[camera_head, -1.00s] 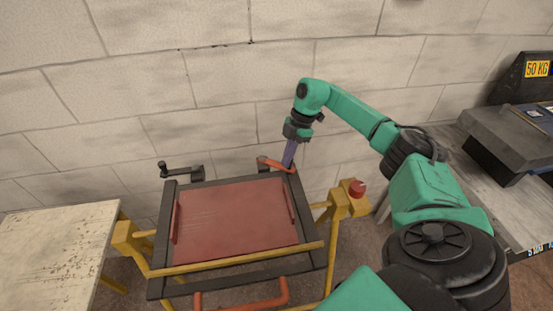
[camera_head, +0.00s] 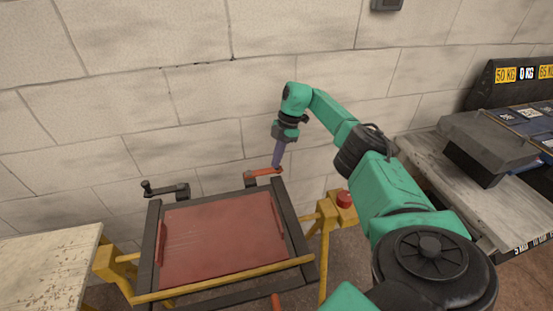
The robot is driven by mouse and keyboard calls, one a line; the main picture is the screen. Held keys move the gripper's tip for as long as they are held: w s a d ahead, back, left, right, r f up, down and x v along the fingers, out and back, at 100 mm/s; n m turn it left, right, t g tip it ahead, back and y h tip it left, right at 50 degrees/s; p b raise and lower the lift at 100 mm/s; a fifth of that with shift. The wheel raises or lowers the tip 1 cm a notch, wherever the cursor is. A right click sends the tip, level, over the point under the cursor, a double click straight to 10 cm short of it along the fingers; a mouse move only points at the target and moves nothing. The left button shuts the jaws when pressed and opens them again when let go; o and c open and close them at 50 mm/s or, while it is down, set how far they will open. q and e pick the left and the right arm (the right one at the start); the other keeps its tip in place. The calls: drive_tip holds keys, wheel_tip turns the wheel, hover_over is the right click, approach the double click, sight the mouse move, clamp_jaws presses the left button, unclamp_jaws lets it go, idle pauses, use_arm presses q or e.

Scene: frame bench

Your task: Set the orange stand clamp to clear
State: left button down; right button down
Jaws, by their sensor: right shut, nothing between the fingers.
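The orange clamp lever (camera_head: 264,172) sits on a dark mount at the back right corner of the frame stand (camera_head: 152,240). It points right, with its free end just beyond the frame's back corner. My right gripper (camera_head: 277,166) reaches down from above, shut with nothing between its fingers. Its purple-grey fingertips are at the lever's free end and seem to touch it; the exact contact is hard to tell. A dark red panel (camera_head: 220,240) lies inside the dark frame. My left gripper is out of view.
A black crank (camera_head: 168,190) stands at the frame's back left. A red knob (camera_head: 344,198) sits on the yellow support at right. A pale table (camera_head: 45,265) is at left, a grey bench (camera_head: 490,205) with weights at right. The block wall is close behind.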

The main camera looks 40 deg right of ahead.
drive_tip(key=shift+w+d+r, duration=0.15)
idle(0.3)
drive_tip(key=shift+d+r, duration=0.1)
drive_tip(key=shift+r, duration=0.05)
drive_tip(key=p+v, duration=0.5)
drive_tip(key=v, duration=0.8)
drive_tip(key=shift+r, duration=0.4)
